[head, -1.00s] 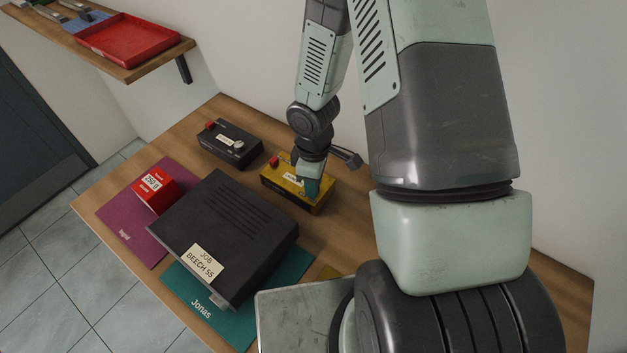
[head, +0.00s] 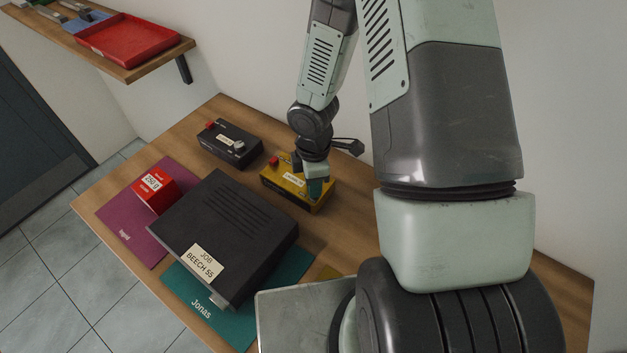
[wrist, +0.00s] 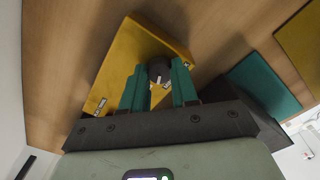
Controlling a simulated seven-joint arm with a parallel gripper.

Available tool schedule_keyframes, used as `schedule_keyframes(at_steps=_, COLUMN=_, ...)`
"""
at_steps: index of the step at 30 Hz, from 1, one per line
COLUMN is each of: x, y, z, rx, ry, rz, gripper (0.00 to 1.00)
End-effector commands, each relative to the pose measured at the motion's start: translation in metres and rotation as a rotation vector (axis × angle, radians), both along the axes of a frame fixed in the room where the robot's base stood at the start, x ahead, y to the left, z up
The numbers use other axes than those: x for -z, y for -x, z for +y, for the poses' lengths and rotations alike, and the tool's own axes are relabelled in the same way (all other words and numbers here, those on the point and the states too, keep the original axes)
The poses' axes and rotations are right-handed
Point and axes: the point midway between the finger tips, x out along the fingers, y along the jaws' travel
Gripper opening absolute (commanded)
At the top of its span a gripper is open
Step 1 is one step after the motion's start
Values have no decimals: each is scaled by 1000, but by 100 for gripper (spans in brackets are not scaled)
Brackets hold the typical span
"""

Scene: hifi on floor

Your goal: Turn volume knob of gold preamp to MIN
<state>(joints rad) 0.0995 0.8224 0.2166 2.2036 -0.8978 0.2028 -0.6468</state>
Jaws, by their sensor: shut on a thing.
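The gold preamp (head: 284,187) sits on the wooden table, with a red part on its top left and a white label. My gripper (head: 314,190) points down at its right end. In the wrist view the gold preamp (wrist: 115,68) lies beneath the fingers, and my gripper (wrist: 159,88) has its teal fingers on either side of a dark round knob (wrist: 160,68), shut on it. The knob's pointer and the MIN mark cannot be read. In the head view the fingers hide the knob.
A black preamp (head: 229,145) stands behind and left. A large black box (head: 222,235) lies in front, partly on a teal mat (head: 215,318). A red box (head: 155,190) sits on a purple mat (head: 118,222). A shelf with a red tray (head: 122,42) is at upper left.

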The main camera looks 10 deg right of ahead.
Motion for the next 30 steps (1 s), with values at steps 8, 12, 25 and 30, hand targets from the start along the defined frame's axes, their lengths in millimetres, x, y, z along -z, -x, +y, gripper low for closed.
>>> schedule_keyframes(at_steps=8, x=0, y=0, z=0, rx=0, ry=0, rz=-1, gripper=32)
schedule_keyframes(at_steps=12, x=0, y=0, z=0, rx=1, ry=0, rz=-1, gripper=53)
schedule_keyframes(at_steps=25, x=-13, y=-1, z=0, rx=3, ry=-1, rz=-4, gripper=54)
schedule_keyframes(at_steps=30, x=-45, y=-2, z=-1, rx=6, ry=-2, rz=-7, gripper=54)
